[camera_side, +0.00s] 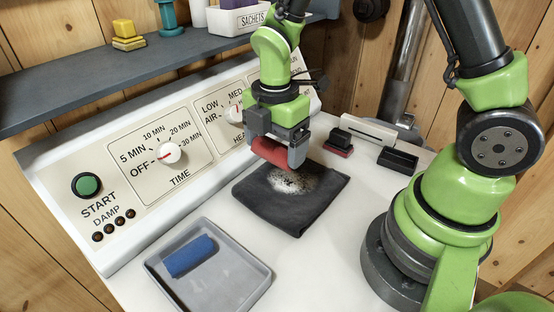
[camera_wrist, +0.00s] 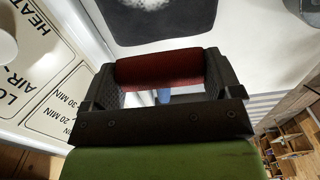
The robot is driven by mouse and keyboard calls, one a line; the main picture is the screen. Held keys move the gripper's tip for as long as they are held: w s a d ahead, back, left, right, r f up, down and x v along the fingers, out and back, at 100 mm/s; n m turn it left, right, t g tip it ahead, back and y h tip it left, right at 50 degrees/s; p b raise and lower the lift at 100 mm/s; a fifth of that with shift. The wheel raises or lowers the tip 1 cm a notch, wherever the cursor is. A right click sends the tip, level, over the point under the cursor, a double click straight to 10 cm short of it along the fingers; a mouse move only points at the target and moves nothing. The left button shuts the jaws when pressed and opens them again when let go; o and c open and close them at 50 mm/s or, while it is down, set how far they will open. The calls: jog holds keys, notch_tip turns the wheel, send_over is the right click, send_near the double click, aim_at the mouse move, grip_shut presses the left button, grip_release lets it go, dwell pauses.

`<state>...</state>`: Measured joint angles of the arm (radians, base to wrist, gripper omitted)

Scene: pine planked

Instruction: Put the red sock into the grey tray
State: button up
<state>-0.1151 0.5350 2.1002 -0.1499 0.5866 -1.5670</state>
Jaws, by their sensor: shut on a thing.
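The red sock (camera_side: 270,153) is a rolled red bundle held between the jaws of my gripper (camera_side: 279,150). It also shows in the wrist view (camera_wrist: 160,69), spanning from one finger to the other. My gripper is shut on it and holds it above the dark folded cloth, near the control panel. The grey tray (camera_side: 254,290) lies at the front of the white top in the side view, apart from my gripper. A blue rolled bundle (camera_side: 189,256) lies in the tray.
A dark folded cloth (camera_side: 318,208) with a pale powdery patch lies below my gripper. The control panel (camera_side: 128,185) with knobs rises behind the tray. A red-and-black block (camera_side: 339,143) and a black open box (camera_side: 398,161) stand at the right.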

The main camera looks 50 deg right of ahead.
jog(key=s+a+f+n, duration=0.1)
jog(key=s+a+n, duration=0.2)
jog(key=a+n, duration=0.65)
jog(key=s+a+f+n, duration=0.1)
jog(key=s+a+n, duration=0.1)
jog(key=a+n, duration=0.75)
jog(key=shift+m, duration=0.5)
jog(key=shift+a+f, duration=0.2)
jog(key=shift+f, duration=2.25)
jog(key=o, duration=0.7)
jog(key=shift+o, duration=0.2)
notch_tip(320, 180, up, 10)
